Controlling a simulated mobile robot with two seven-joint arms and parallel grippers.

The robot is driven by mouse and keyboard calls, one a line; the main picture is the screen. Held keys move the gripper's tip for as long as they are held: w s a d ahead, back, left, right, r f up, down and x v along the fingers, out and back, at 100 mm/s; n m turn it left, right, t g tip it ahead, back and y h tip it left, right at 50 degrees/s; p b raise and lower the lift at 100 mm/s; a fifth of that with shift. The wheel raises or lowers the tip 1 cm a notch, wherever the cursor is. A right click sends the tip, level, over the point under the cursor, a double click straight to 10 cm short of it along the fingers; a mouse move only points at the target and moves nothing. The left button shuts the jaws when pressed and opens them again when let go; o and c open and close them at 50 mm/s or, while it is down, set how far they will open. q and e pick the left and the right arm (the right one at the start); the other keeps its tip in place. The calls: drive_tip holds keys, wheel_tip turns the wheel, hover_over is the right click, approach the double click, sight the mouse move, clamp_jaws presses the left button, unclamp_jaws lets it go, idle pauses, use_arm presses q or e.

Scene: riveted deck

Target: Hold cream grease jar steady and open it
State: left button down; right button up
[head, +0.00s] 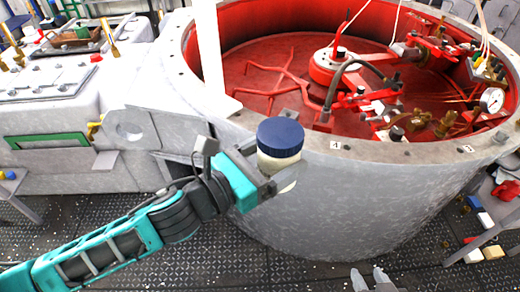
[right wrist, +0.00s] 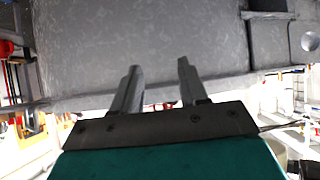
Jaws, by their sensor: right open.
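The cream grease jar (head: 278,164) with a dark blue lid (head: 280,137) is upright in front of the big grey drum's rim in the head view. My left gripper (head: 275,178) is around the jar's body from the left and shut on it; part of the body is hidden by the fingers. The lid is on the jar and free of any gripper. My right gripper (head: 370,277) shows only its fingertips at the bottom edge of the head view, below and right of the jar. In the right wrist view its two fingers (right wrist: 158,82) are apart with nothing between them.
The big grey drum (head: 370,205) with a red interior stands right behind the jar, with hoses and a gauge (head: 491,100) inside. A bench (head: 495,228) and several small blocks are at the right. Dark deck plate floor (head: 300,272) lies below.

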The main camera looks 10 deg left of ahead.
drive_tip(key=shift+o, duration=0.8)
drive_tip(key=shift+a+f, duration=0.1)
drive_tip(key=o, duration=0.9)
drive_tip(key=w+a+r+m+y, duration=0.1)
drive_tip(key=w+a, duration=0.1)
drive_tip(key=w, duration=0.3)
drive_tip(key=w+a+r+m+y, duration=0.1)
drive_tip(key=w+a+r+m, duration=0.1)
drive_tip(key=w, duration=0.3)
drive_tip(key=w+a+r+m+y, duration=0.1)
drive_tip(key=w+a+r+m, duration=0.1)
drive_tip(key=w, duration=0.3)
drive_tip(key=shift+a, duration=0.9)
drive_tip(key=w+a+r+m+g+y, duration=0.3)
drive_tip(key=w+a+r+m, duration=0.35)
drive_tip(key=w+r, duration=0.65)
drive_tip(key=s+a+r+n+g, duration=0.1)
drive_tip(key=a+r+g, duration=0.1)
drive_tip(key=a+r, duration=0.5)
wheel_tip(320, 180, up, 13)
drive_tip(key=n+g+h, duration=0.2)
drive_tip(key=g+h, duration=0.4)
drive_tip(key=h, duration=0.1)
hover_over(280, 131)
drive_tip(key=shift+w+a, duration=0.45)
drive_tip(key=shift+s+d+h, duration=0.4)
drive_tip(key=shift+s+h, duration=0.1)
drive_tip(key=shift+f, duration=3.85)
drive_tip(key=shift+c, duration=0.6)
